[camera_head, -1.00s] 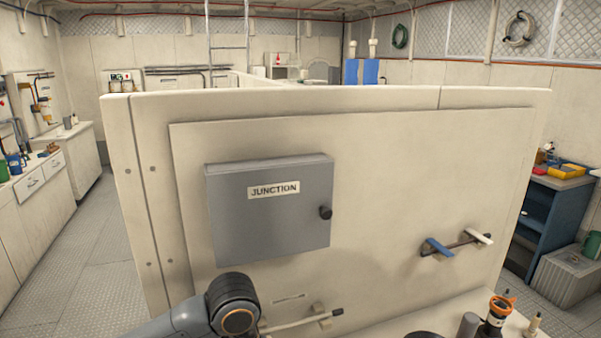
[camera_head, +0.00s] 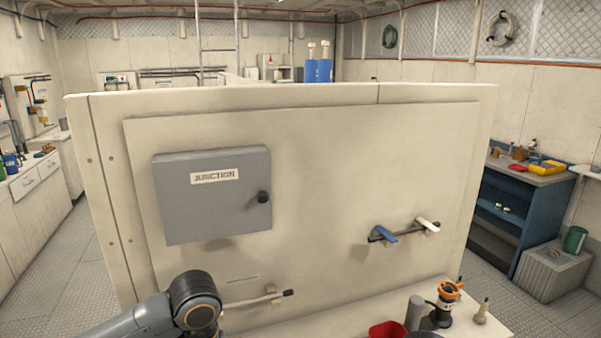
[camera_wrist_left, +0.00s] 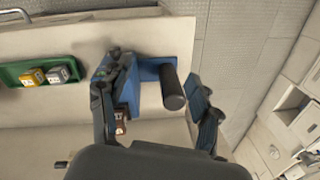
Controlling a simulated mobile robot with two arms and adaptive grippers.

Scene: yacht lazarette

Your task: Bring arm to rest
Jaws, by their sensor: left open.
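My left arm (camera_head: 165,315) comes in from the lower left in the head view, bent in front of the cream partition. Its gripper is out of that view. In the left wrist view my left gripper (camera_wrist_left: 155,75) is open, with its dark and blue fingers apart. A dark cylinder with a blue base (camera_wrist_left: 172,88) shows between the fingers; I cannot tell whether anything touches it. A small brown and white item (camera_wrist_left: 121,120) shows beside the left finger, partly hidden. My right gripper is not in view.
The cream partition (camera_head: 320,150) carries a grey junction box (camera_head: 212,195) and a blue-handled lever (camera_head: 385,234). A bench below holds a red container (camera_head: 387,330) and an orange-topped item (camera_head: 447,300). A green tray (camera_wrist_left: 40,72) with small blocks shows in the left wrist view.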

